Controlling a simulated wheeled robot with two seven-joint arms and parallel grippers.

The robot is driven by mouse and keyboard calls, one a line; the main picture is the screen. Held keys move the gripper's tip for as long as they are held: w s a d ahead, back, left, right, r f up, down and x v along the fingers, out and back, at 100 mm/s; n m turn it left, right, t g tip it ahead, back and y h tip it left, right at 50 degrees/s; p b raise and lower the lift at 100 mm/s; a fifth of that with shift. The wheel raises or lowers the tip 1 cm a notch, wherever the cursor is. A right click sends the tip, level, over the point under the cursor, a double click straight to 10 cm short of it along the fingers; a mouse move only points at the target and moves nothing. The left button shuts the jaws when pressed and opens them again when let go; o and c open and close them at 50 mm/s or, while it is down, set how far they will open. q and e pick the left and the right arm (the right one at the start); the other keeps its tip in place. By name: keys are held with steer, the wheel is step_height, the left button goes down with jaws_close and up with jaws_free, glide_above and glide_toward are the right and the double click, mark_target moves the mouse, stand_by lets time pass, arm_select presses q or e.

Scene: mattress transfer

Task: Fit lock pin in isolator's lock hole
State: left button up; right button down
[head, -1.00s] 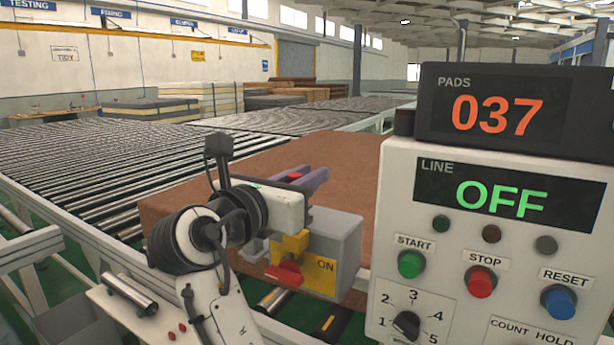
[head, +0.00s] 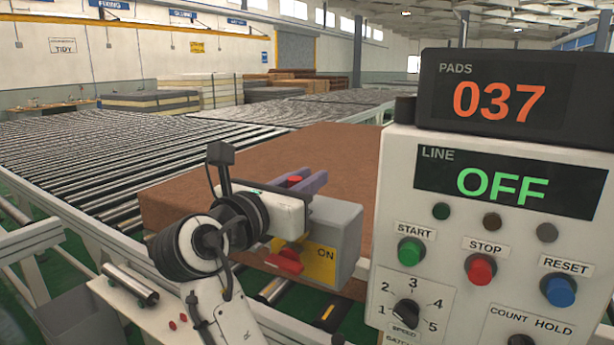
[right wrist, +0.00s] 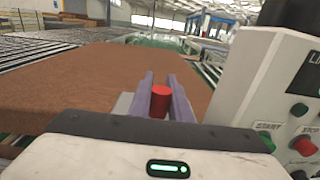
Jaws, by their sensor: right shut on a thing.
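The isolator (head: 342,240) is a grey box with a yellow plate marked ON and a red handle (head: 285,262) on its front. My right gripper (head: 306,184) is at the top front of this box, and its white body covers part of the yellow plate. Its purple fingers are shut on a red lock pin (head: 295,181). In the right wrist view the red pin (right wrist: 160,101) stands upright between the two fingers (right wrist: 161,92). The pin's lower end and the lock hole are hidden, so I cannot tell whether they meet. My left gripper is out of view.
A control panel (head: 400,200) with buttons and a dial stands close on the right; its LINE display reads OFF. A brown mattress (head: 240,175) lies behind the isolator. The roller conveyor (head: 120,150) stretches away on the left.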

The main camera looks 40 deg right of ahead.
steer(key=shift+f, duration=1.8)
steer(key=c, duration=1.6)
jaws_free()
steer(key=shift+o, duration=0.2)
step_height(320, 180, up, 6)
steer(key=shift+r+p, duration=0.1)
steer(key=shift+p, duration=0.2)
steer(key=b, duration=0.3)
steer(key=shift+f, duration=0.35)
step_height(320, 180, up, 6)
steer(key=r+p, duration=0.1)
steer(key=p, duration=0.2)
steer(key=w+a+f+n+t+y+b, duration=0.25)
steer(key=a+f+n+t+y, duration=0.4)
steer(key=a+f, duration=0.7)
steer(key=s+a+f+n+t+y+b, duration=0.1)
steer(key=s+a+f+n+t+y, duration=0.1)
steer(key=f, duration=0.7)
steer(key=s+a+f+n+t+y, duration=0.2)
steer(key=s+a+f+n+y, duration=0.1)
steer(key=a+f+y, duration=0.3)
steer(key=shift+s+a+f+n+b, duration=0.35)
steer(key=shift+s+a+f, duration=0.55)
steer(key=shift+a+f, duration=0.55)
